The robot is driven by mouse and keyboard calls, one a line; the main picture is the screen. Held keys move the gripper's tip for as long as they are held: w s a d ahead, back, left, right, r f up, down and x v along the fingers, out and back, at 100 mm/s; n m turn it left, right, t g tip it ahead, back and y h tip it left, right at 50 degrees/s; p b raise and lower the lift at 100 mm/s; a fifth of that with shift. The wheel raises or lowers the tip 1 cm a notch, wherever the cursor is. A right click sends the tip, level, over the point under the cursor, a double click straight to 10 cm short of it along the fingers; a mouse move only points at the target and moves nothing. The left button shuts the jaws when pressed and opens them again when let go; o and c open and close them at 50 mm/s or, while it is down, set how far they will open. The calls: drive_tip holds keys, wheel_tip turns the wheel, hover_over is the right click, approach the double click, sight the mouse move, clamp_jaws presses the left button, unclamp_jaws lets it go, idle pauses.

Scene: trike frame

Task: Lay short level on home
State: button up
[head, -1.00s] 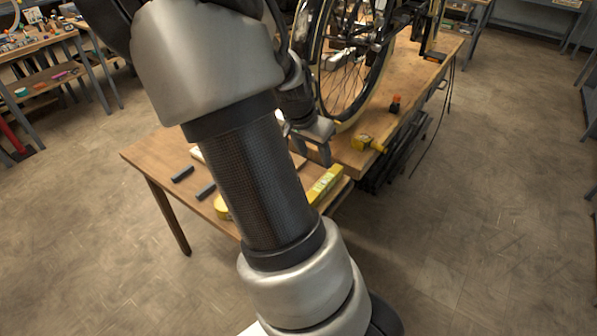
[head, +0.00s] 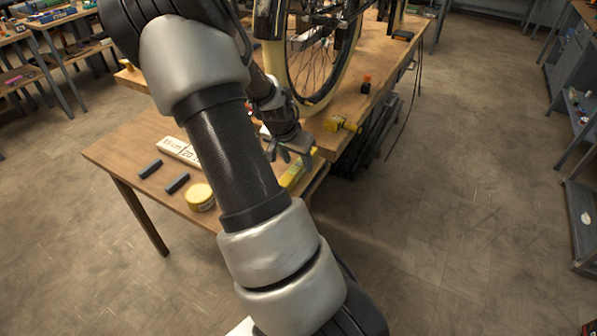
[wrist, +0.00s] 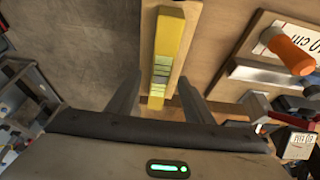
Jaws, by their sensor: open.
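The short level, a yellow bar (head: 292,176), lies near the right edge of the lower wooden table, partly hidden by my arm. In the wrist view the yellow bar (wrist: 169,45) has pale green marks and lies on a lighter wood strip. My gripper (head: 293,153) is open just above its far end. In the wrist view the two fingers (wrist: 160,95) stand apart, one on each side of the bar's line, with nothing held. Whether they touch the bar I cannot tell. I cannot make out which place is home.
A white lettered board (head: 178,149), two dark bars (head: 150,169) and a round yellow tin (head: 200,196) are on the lower table (head: 115,155). A bicycle wheel (head: 310,60), a yellow tape-like tool (head: 342,124) and an orange-topped item (head: 366,84) are on the bench behind.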

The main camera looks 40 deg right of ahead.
sight(298, 164)
drive_tip(key=x, duration=0.3)
drive_tip(key=shift+b, duration=0.3)
drive_tip(key=shift+c, duration=0.2)
clamp_jaws()
drive_tip(key=shift+r, duration=0.1)
